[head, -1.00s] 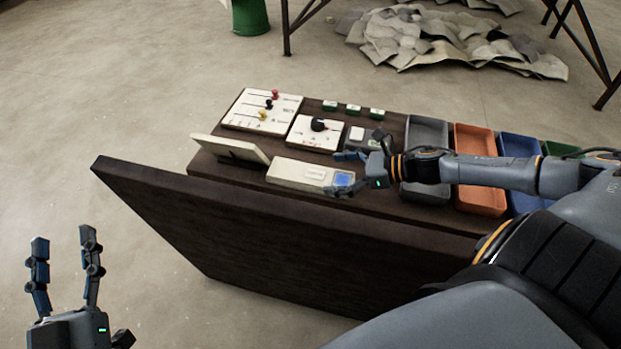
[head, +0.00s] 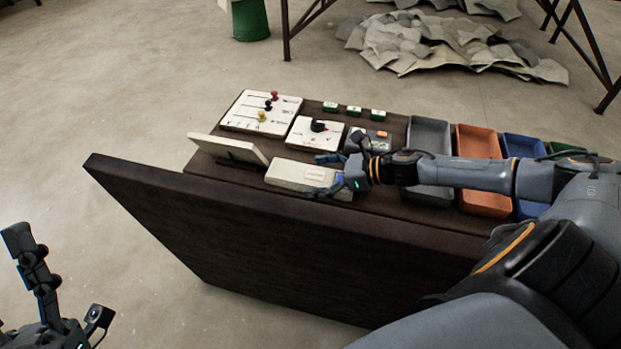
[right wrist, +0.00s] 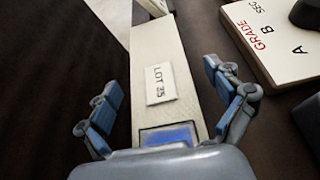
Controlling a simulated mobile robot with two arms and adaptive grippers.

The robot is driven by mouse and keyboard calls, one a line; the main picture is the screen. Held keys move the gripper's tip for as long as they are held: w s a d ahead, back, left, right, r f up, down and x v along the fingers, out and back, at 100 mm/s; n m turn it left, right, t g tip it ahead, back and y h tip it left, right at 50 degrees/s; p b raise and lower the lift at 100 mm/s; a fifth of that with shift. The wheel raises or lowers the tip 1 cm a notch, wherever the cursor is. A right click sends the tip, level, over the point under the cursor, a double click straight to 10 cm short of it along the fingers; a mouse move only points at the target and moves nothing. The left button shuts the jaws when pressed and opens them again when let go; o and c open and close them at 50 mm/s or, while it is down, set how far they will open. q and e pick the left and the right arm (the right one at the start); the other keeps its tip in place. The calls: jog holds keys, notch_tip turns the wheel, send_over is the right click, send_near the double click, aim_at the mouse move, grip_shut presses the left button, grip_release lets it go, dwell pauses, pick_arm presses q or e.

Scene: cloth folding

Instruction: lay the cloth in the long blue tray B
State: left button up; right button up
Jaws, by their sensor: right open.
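I cannot make out a cloth for certain in either view. My right gripper (head: 321,175) is open over the pale box (head: 300,176) on the table. In the right wrist view, the right gripper's fingers (right wrist: 153,85) stand either side of this box (right wrist: 158,50), which has a "LOT 35" label and a blue patch (right wrist: 168,136) at its near end. Whether they touch it is unclear. The blue tray (head: 524,147) is at the right of the tray row, partly hidden behind my right arm. My left gripper (head: 58,278) is at the bottom left, open and empty, partly cut off.
A grey tray (head: 429,133) and an orange tray (head: 478,142) stand left of the blue one, a green tray (head: 566,148) right of it. A slider panel (head: 261,112), a dial panel (head: 315,133) and a tilted board (head: 228,149) crowd the left. A dark raised panel (head: 250,240) fronts the table.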

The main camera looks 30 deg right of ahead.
jog(key=c, duration=1.4)
jog(key=shift+c, duration=0.2)
jog(key=shift+r, duration=0.15)
